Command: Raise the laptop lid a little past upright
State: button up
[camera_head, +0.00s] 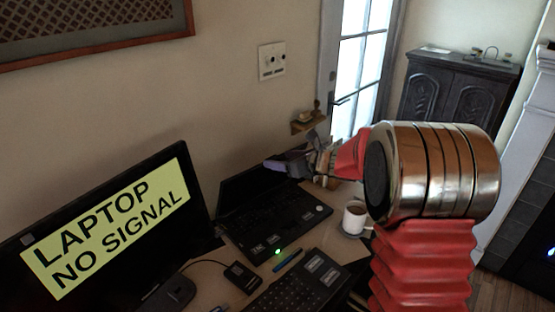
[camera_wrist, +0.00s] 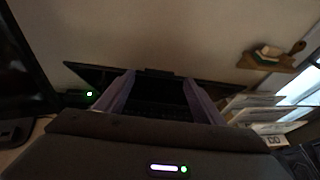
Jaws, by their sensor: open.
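The black laptop (camera_head: 272,217) sits on the desk with its keyboard showing. Its dark lid (camera_head: 243,181) stands raised along the far side of the base; its exact angle is hard to tell. My gripper (camera_head: 280,164) is at the right part of the lid, near its upper edge, and partly hides it. In the wrist view my gripper (camera_wrist: 163,84) is open, its two purplish fingers apart with the dark lid (camera_wrist: 158,88) showing between and beyond them. I cannot tell whether either finger touches the lid.
A monitor (camera_head: 110,235) reading "LAPTOP NO SIGNAL" stands left of the laptop. A separate keyboard (camera_head: 300,285), a blue pen (camera_head: 288,260) and a small black box (camera_head: 242,277) lie in front. A small wall shelf (camera_head: 306,125) is behind.

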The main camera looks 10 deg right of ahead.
aim_at(271, 158)
jog(key=shift+x, duration=1.6)
jog(key=shift+c, duration=0.5)
